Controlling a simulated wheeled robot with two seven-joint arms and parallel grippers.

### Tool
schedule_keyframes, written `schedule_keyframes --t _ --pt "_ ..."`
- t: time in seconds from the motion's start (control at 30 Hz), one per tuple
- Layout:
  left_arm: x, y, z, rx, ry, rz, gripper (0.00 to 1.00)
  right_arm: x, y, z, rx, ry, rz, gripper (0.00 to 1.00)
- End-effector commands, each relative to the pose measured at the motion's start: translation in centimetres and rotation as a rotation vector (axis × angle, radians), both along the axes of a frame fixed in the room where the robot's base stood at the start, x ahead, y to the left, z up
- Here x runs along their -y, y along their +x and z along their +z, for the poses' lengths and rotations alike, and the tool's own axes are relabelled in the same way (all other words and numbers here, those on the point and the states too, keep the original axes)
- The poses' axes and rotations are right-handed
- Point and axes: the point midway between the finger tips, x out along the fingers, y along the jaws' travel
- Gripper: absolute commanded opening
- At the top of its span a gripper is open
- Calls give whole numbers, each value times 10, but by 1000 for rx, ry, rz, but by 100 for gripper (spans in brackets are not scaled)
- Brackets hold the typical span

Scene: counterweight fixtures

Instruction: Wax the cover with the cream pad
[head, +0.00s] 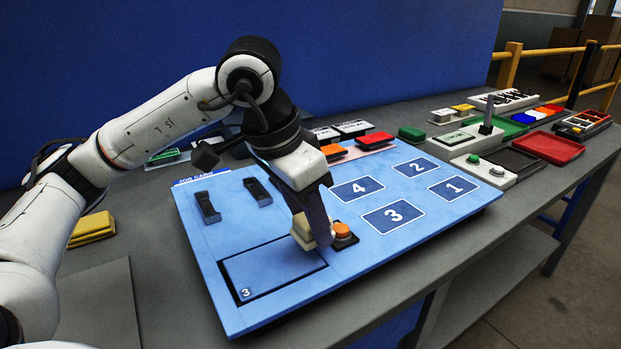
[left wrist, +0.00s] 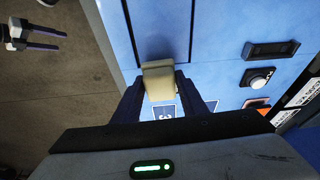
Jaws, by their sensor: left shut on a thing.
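The cream pad (head: 301,232) is between the fingers of my left gripper (head: 318,230), which is shut on it. It also shows in the left wrist view (left wrist: 158,78), sticking out past the dark fingers. The cover (head: 270,272) looks like the flat blue plate marked 3, set in a dark-edged recess at the board's near left. It also shows in the left wrist view (left wrist: 162,28). The pad is at the cover's far right edge; I cannot tell whether it touches. My right gripper (left wrist: 60,40) shows only in the left wrist view, with its fingers apart and empty.
An orange button (head: 342,232) sits just right of the pad on the blue board (head: 435,225). Trays and small parts fill the table's far right.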

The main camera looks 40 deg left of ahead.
Motion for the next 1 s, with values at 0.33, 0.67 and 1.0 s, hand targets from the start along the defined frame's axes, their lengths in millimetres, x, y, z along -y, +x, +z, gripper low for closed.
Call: schedule_keyframes --t 0.33,0.67,1.0 --pt "-4 -2 36 1 0 9 14 8 -7 10 -21 -7 -15 66" --pt "-6 -4 49 -1 1 15 14 15 -7 14 -21 -12 -22 66" --pt "-6 -4 49 0 0 14 14 13 -9 11 -26 -12 -20 66"
